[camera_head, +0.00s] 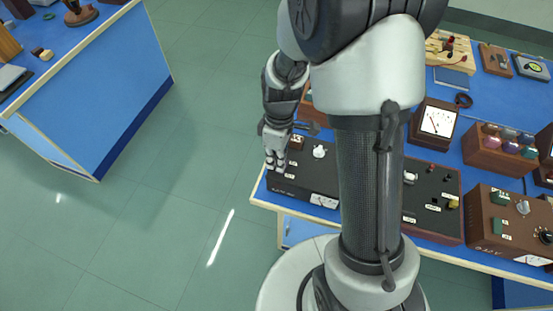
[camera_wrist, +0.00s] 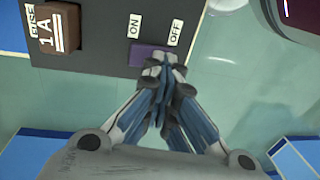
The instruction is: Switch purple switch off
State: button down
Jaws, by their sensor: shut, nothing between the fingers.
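The purple switch (camera_wrist: 148,56) is a small purple rocker on a dark panel, between the ON and OFF labels in the wrist view. The OFF label is on its right and the ON label on its left. My gripper (camera_wrist: 168,62) is shut and empty, with its fingertips at the right end of the switch, near the OFF label. They cover part of that end, and I cannot tell whether they touch it. In the head view my gripper (camera_head: 274,166) is over the left end of a dark box (camera_head: 300,186), and the switch is hidden there.
A brown fuse block (camera_wrist: 58,27) marked 1A sits left of the switch. A second dark box (camera_head: 432,207) and a brown box (camera_head: 500,225) with knobs stand to the right on the blue bench. A meter (camera_head: 436,122) stands behind. Green floor is open at the left.

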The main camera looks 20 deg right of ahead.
jog(key=shift+w+d, duration=0.5)
jog(key=shift+w, duration=0.15)
jog(key=shift+r, duration=0.1)
jog(key=shift+a+r+p, duration=0.1)
jog(key=shift+r+p, duration=0.2)
jog(key=shift+p, duration=0.15)
notch_tip(320, 180, up, 13)
jog(key=w+d+p, duration=0.1)
jog(key=p, duration=0.4)
jog(key=shift+w+r+p, duration=0.15)
jog(key=shift+w+p, duration=0.1)
jog(key=shift+p, duration=0.15)
jog(key=shift+s+d, duration=0.1)
jog(key=shift+d, duration=0.1)
